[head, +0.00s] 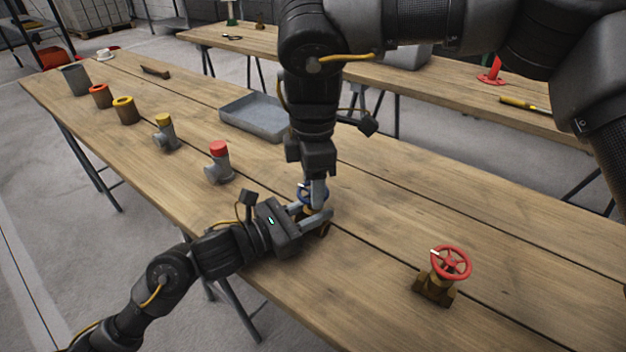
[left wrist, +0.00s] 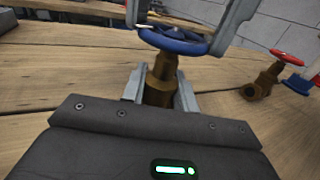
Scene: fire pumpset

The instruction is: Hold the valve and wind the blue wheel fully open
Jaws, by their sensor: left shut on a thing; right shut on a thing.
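The valve with the blue wheel (head: 304,194) stands upright near the front edge of the wooden bench, mostly hidden behind my grippers in the head view. In the left wrist view its blue wheel (left wrist: 172,40) sits on top of a brass body (left wrist: 161,78). My left gripper (head: 318,217) comes in low from the left and is shut on the valve body, one finger on each side. My right gripper (head: 313,190) points down from above and is shut on the blue wheel; its fingers show at opposite sides of the rim in the left wrist view.
A second valve with a red wheel (head: 451,262) stands to the right on the bench (head: 380,300). To the left are a pipe tee with a red cap (head: 219,150), one with a yellow cap (head: 165,120) and a grey tray (head: 254,122). Bench between the valves is clear.

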